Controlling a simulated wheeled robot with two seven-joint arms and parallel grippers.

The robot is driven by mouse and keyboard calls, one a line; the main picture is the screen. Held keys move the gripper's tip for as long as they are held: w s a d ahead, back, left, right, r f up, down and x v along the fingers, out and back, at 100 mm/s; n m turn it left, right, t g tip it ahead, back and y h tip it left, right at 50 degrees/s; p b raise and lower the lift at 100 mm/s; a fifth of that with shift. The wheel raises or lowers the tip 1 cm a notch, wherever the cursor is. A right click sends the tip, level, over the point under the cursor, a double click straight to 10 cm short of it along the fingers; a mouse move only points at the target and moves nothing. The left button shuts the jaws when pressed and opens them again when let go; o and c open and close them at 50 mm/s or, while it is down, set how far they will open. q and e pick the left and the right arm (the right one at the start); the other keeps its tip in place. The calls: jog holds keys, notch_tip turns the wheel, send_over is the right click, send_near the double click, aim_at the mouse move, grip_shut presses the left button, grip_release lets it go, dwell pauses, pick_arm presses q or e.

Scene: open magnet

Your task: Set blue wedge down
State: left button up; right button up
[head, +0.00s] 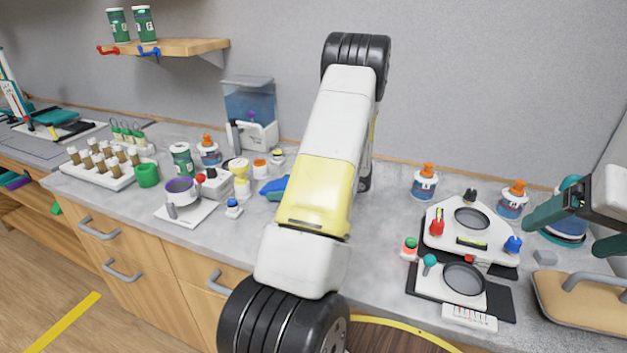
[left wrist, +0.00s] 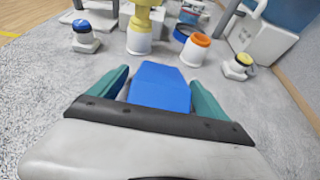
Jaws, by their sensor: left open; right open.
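The blue wedge (head: 274,188) lies on the grey counter, partly hidden behind my left arm in the head view. In the left wrist view the wedge (left wrist: 160,88) sits between the two teal fingers of my left gripper (left wrist: 160,92). The fingers are open, one on each side of it; whether either touches it I cannot tell. In the head view my arm hides the left gripper. My right gripper (head: 570,228) is open and empty at the far right, above the counter near a blue-and-teal round item.
A yellow-and-white bottle (head: 241,178), an orange-lidded jar (head: 260,169) and a small blue-topped item (head: 233,208) stand close to the wedge. A water tank (head: 250,105) is behind. A white device with round wells (head: 468,230) lies right. Bare counter shows between.

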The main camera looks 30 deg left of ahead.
pick_arm(q)
jog(key=shift+a, duration=0.2)
jog(key=c, duration=1.4)
jog(key=shift+c, duration=0.2)
